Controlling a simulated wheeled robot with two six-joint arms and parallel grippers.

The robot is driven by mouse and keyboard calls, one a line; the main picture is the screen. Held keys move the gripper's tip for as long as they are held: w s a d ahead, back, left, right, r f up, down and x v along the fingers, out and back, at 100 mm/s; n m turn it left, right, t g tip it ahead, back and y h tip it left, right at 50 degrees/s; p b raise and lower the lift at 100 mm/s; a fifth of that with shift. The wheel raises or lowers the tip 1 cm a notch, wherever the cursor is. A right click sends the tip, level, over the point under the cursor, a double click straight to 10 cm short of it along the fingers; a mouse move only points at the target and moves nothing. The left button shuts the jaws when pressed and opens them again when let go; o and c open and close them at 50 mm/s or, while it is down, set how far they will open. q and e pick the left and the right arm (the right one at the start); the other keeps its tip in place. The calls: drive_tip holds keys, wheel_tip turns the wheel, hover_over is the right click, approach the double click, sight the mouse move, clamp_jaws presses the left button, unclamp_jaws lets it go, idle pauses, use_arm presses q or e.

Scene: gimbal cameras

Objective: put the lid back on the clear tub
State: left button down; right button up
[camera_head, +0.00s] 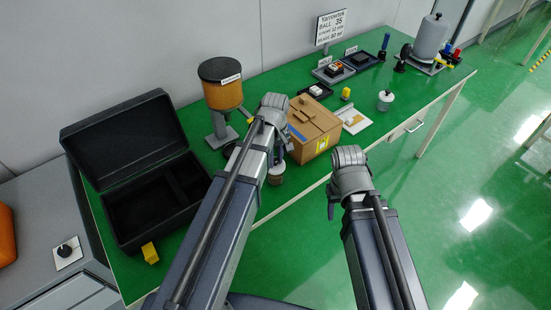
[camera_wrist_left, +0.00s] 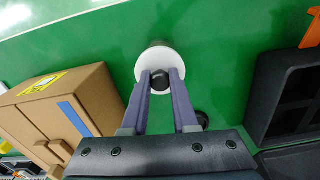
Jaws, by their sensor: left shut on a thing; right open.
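In the left wrist view a round white lid (camera_wrist_left: 160,56) with a black knob (camera_wrist_left: 159,80) lies between my left fingertips (camera_wrist_left: 160,78), which are shut on the knob. A small grey rim of the clear tub (camera_wrist_left: 157,43) shows just past the lid's far edge. In the head view the tub (camera_head: 276,180), with dark brown contents, stands near the table's front edge, below my left gripper (camera_head: 279,157). The lid is over the tub; I cannot tell whether they touch. My right gripper (camera_head: 332,203) is open and empty, off the table's front edge.
A cardboard box (camera_head: 315,128) stands right beside my left gripper. An open black case (camera_head: 130,212) and a yellow block (camera_head: 150,253) are at left. An orange hopper (camera_head: 224,95) stands behind. A white-topped jar (camera_head: 385,100) is farther right. Green table (camera_head: 425,95) is clear near there.

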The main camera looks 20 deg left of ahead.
use_arm(q)
drive_tip(key=shift+f, duration=0.1)
idle(0.7)
drive_tip(key=shift+c, duration=0.6)
unclamp_jaws()
drive_tip(key=shift+r+p, duration=3.55)
clamp_jaws()
